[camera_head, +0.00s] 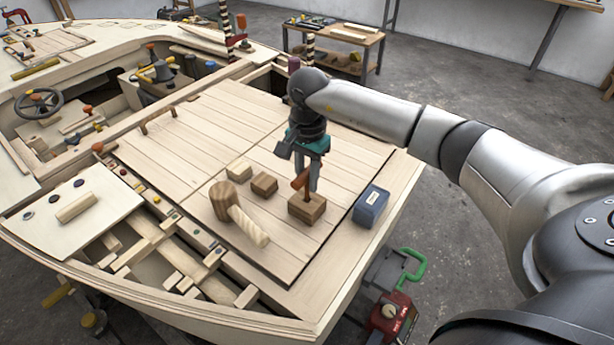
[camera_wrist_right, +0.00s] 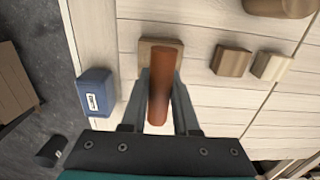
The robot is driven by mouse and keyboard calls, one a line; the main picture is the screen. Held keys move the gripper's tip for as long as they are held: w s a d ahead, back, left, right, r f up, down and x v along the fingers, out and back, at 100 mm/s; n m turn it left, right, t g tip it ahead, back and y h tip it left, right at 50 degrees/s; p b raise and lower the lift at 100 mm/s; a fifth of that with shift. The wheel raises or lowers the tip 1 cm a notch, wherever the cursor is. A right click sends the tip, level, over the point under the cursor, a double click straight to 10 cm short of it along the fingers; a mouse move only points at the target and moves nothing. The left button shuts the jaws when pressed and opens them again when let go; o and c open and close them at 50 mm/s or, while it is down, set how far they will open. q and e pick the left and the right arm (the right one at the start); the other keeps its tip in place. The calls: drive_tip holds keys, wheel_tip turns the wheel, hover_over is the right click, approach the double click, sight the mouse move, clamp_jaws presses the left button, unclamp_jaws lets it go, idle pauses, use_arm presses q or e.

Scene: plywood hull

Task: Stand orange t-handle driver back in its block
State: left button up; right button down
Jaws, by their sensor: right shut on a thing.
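My right gripper (camera_head: 310,178) points down over the deck panel and is shut on the orange t-handle driver (camera_head: 300,181). In the right wrist view the driver's orange crossbar (camera_wrist_right: 164,80) lies between the two fingers (camera_wrist_right: 160,100). The wooden block (camera_head: 306,209) stands on the planks directly below; a corner of it shows behind the handle in the wrist view (camera_wrist_right: 146,47). A dark shaft appears to reach the block's top, but I cannot tell whether it is in a hole. My left gripper is not in view.
A blue box (camera_head: 370,206) stands right of the block, near the panel's edge. A wooden mallet (camera_head: 236,210) and two small wood blocks (camera_head: 264,184) (camera_head: 239,171) lie to the left. The planks behind are mostly clear.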

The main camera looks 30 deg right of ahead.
drive_tip(key=shift+f, duration=0.3)
drive_tip(key=c, duration=0.6)
unclamp_jaws()
drive_tip(key=shift+r, duration=0.1)
wheel_tip(320, 180, up, 15)
drive_tip(key=p, duration=0.1)
